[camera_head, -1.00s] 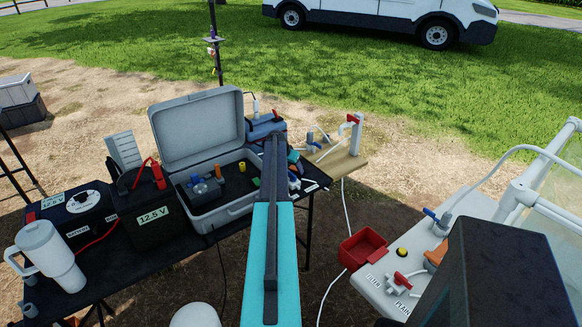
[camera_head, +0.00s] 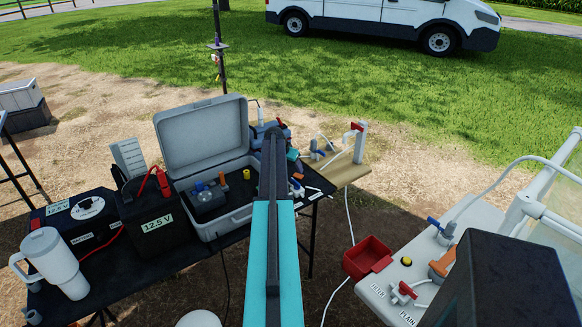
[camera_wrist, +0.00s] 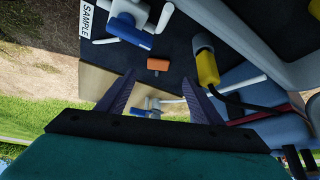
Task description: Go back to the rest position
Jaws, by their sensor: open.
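My gripper (camera_wrist: 160,88) shows in the wrist view with two dark fingers spread apart and nothing between them. Below the fingers are a black table top with a SAMPLE label (camera_wrist: 86,20) and a small orange block (camera_wrist: 158,64). A white valve with a blue handle (camera_wrist: 128,30) is at the top, and a yellow-collared plug (camera_wrist: 206,66) is to the right. In the head view my teal and dark arm reaches straight ahead over the table, and it hides the gripper there.
An open grey case (camera_head: 203,134), a battery (camera_head: 152,218) and a white mug (camera_head: 52,262) stand on the black table. A wooden board (camera_head: 346,171) with valves is beyond. A red bin (camera_head: 368,258) adjoins the white bench (camera_head: 388,300) at right.

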